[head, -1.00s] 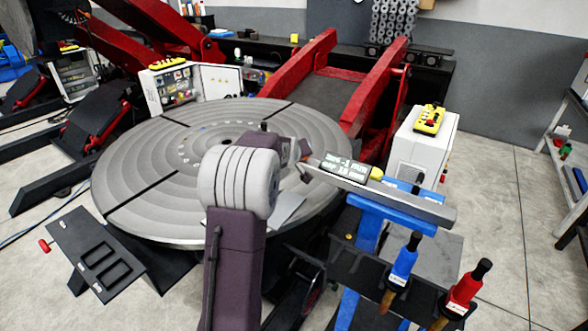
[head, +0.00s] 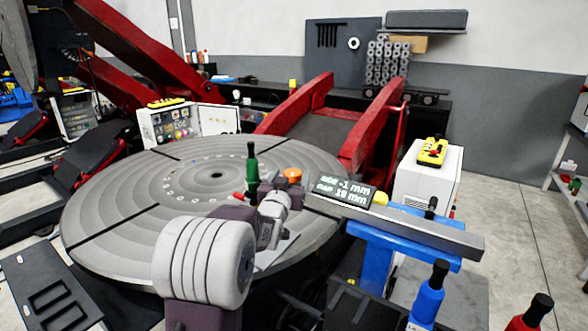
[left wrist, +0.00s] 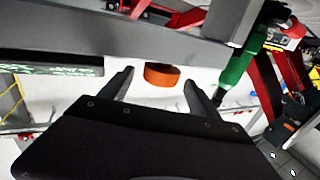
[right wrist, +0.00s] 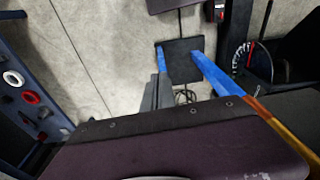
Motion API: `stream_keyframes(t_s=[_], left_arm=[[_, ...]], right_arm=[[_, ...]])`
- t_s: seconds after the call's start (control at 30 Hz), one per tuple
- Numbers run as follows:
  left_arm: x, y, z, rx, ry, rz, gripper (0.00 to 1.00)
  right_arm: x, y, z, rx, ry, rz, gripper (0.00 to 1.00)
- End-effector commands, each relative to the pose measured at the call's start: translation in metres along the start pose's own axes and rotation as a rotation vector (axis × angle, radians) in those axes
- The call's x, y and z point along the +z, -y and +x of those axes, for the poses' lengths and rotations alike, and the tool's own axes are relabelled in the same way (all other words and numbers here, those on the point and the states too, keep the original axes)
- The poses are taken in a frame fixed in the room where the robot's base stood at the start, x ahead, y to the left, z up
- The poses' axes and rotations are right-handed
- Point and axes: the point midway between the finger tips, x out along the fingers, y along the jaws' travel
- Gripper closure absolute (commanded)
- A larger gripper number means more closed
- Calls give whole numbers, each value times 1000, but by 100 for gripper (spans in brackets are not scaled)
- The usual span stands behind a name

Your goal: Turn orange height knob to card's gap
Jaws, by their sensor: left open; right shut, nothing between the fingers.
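The orange knob (head: 292,174) shows in the head view just past my left gripper (head: 283,188), near the right edge of the round table. In the left wrist view, the knob (left wrist: 162,75) appears between the two spread fingers of my left gripper (left wrist: 160,92); contact cannot be made out. A dark display (head: 341,187) beside the knob reads about "-1 mm" above "GAP 19 mm"; its first word is blurred. Its edge with green text also shows in the left wrist view (left wrist: 50,70). My right gripper (right wrist: 157,92) is shut and empty, above the floor.
A green-handled tool (head: 252,162) stands close to the left gripper. A grey bar (head: 420,222) on a blue stand (head: 380,240) runs right of the display. Blue (head: 428,295) and red (head: 530,312) handled tools stand at front right.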

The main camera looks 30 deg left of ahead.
Motion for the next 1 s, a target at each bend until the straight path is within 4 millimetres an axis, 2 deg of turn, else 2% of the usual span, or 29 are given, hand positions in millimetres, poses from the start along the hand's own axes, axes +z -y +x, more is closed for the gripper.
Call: stream_keyframes(t_s=[0.1, 0.3, 0.6, 0.67, 0.83, 1.0], left_arm=[[-3, 0, 26, 0, 2, -1, 29], [-1, 0, 54, -1, 2, -2, 29], [0, 0, 58, -1, 1, -2, 29], [0, 0, 58, -1, 1, -2, 42], [0, 0, 58, -1, 1, -2, 90], [0, 0, 58, 8, 1, -1, 91]], right_arm=[[-2, 0, -13, 0, 0, 0, 100], [-2, 0, -20, 0, 0, 0, 100], [-2, 0, -20, 0, 0, 0, 100], [-2, 0, -20, 0, 0, 0, 100], [-2, 0, -20, 0, 0, 0, 100], [-2, 0, -20, 0, 0, 0, 100]])
